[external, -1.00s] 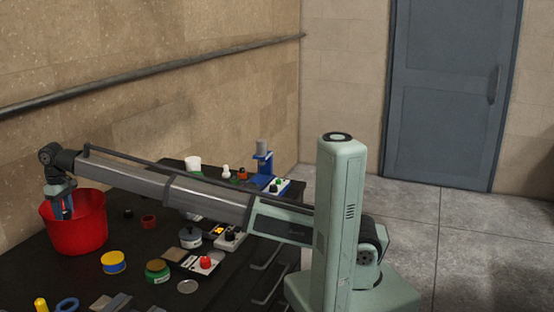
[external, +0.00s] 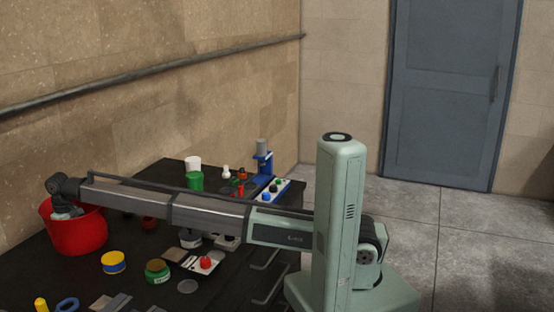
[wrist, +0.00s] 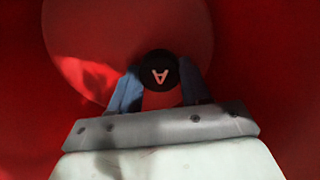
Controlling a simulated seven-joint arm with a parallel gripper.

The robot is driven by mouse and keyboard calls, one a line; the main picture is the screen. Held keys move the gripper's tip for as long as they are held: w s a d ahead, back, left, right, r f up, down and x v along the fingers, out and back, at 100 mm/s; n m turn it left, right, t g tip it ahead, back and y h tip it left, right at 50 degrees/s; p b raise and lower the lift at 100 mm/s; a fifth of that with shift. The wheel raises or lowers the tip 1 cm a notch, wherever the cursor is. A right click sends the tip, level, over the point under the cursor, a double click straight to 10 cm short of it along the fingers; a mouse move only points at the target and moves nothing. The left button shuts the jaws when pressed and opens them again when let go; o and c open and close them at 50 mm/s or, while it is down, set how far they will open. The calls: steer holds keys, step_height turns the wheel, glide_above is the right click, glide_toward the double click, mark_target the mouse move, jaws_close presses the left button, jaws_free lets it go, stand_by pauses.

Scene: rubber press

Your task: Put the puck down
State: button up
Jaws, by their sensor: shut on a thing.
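The puck (wrist: 158,68) is a small black disc with a pale letter mark like an "A" on its top. In the wrist view it sits between the two blue fingers of my gripper (wrist: 155,85), which is shut on it. My gripper is down inside a red bucket (wrist: 285,60), with the bucket's round floor behind the puck. I cannot tell whether the puck touches that floor. In the external view the red bucket (external: 80,238) stands at the table's far left, and its rim and wall hide my fingers and the puck.
The dark table (external: 60,275) holds a yellow tin (external: 113,262), a green jar (external: 158,271) and a panel with a red button (external: 205,262). A green cup (external: 195,181), a white cup (external: 193,163) and a blue stand (external: 263,162) are at the back. The bucket wall closely surrounds my gripper.

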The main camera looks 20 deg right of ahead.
steer(key=shift+f, duration=0.1)
steer(key=o, duration=1)
steer(key=shift+o, duration=0.2)
step_height(320, 180, up, 12)
steer(key=shift+o, duration=0.2)
